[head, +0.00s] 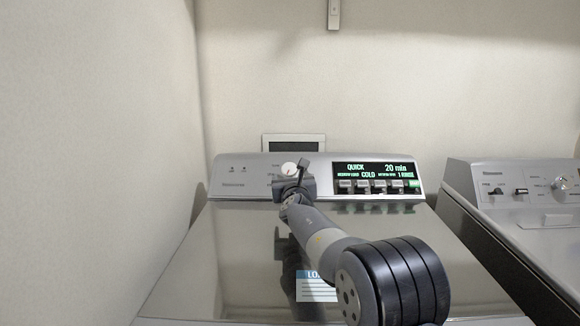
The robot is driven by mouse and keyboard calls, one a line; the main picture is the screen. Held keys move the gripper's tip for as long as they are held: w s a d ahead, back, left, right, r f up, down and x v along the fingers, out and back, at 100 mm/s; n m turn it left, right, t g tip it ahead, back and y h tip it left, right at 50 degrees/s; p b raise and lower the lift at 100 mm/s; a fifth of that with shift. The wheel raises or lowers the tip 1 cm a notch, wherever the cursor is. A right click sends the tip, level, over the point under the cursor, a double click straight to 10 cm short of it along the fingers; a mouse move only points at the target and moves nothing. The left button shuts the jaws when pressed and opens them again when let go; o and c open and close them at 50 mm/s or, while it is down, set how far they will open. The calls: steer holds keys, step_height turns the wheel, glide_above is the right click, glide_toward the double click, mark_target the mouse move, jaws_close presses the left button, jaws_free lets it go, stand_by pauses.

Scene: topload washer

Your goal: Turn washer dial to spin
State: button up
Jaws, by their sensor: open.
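The washer (235,258) stands in front of me with its lid closed. Its dial (289,169) is a small white knob on the back panel, left of the lit display (376,171). The display reads "QUICK", "20 min" and "COLD". My gripper (301,166) is at the panel, at the right side of the dial. It is open, with a dark finger standing up beside the knob. My gripper and wrist hide the panel below the dial, and I cannot tell whether a finger touches the knob.
A second machine (480,185) with its own knobs stands at the right, past a narrow gap. A row of buttons (378,187) lies below the display. A wall (95,150) closes the left side. A label (316,287) lies on the lid.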

mark_target(289, 168)
steer(key=w+p, duration=0.1)
steer(key=w, duration=0.1)
steer(key=w+p, duration=0.1)
steer(key=w, duration=0.1)
steer(key=w+p, duration=0.1)
steer(key=shift+w+a+r, duration=0.15)
steer(key=shift+w+a, duration=0.15)
steer(key=shift+w, duration=0.1)
steer(key=shift+w+a+p, duration=0.1)
steer(key=shift+w+p, duration=0.5)
steer(key=shift+w, duration=0.2)
steer(key=c, duration=1)
steer(key=shift+o, duration=0.2)
steer(key=shift+m+h+p, duration=0.4)
steer(key=shift+m+p, duration=0.1)
steer(key=shift+p, duration=0.3)
